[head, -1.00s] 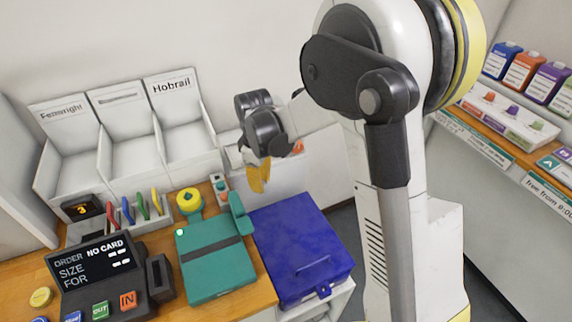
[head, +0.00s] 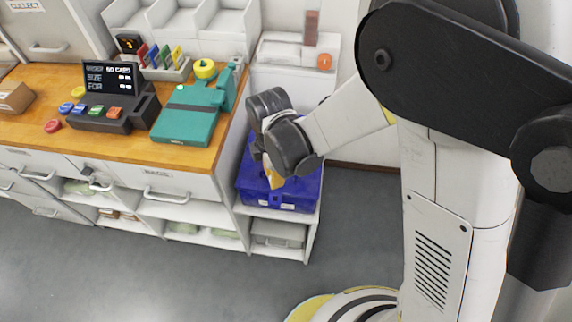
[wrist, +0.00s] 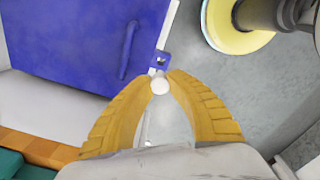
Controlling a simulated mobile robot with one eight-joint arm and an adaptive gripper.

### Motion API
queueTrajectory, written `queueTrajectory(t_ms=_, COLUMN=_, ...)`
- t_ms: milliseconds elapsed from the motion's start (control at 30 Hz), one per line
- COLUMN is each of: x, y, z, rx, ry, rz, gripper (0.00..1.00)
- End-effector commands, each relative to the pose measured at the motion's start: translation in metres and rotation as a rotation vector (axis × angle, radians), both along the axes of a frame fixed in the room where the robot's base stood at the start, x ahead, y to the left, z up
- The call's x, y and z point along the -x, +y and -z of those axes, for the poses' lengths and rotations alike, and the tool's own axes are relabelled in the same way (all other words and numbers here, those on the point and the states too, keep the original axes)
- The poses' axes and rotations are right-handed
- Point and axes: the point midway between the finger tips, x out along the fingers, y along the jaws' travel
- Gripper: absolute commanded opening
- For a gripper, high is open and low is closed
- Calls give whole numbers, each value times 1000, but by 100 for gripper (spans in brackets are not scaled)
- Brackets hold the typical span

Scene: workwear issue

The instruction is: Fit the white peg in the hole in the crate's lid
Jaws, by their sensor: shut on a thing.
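The blue crate (head: 300,192) stands on a low white unit, partly hidden by my arm. In the wrist view its lid (wrist: 75,45) is closed, with a raised handle (wrist: 128,50). A small blue tab (wrist: 160,61) with a hole sticks out from the lid's edge. My gripper (wrist: 160,88) has its yellow fingers shut on the white peg (wrist: 160,86), seen end-on. The peg appears just beside the tab in that view, apart from the hole; its height above it cannot be told. In the head view my gripper (head: 274,180) is over the crate, and the peg is hidden.
A wooden counter (head: 60,134) to the left holds a teal device (head: 187,125) and a dark order terminal (head: 110,122). A white ledge with small items (head: 290,82) lies behind the crate. Open grey floor (head: 120,275) is in front.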

Motion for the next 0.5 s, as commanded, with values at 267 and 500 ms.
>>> queueTrajectory(t_ms=267, x=1, y=1, z=12, rx=0, ry=0, rz=-9, gripper=6)
queueTrajectory(t_ms=500, x=1, y=1, z=36, rx=0, ry=0, rz=-8, gripper=6)
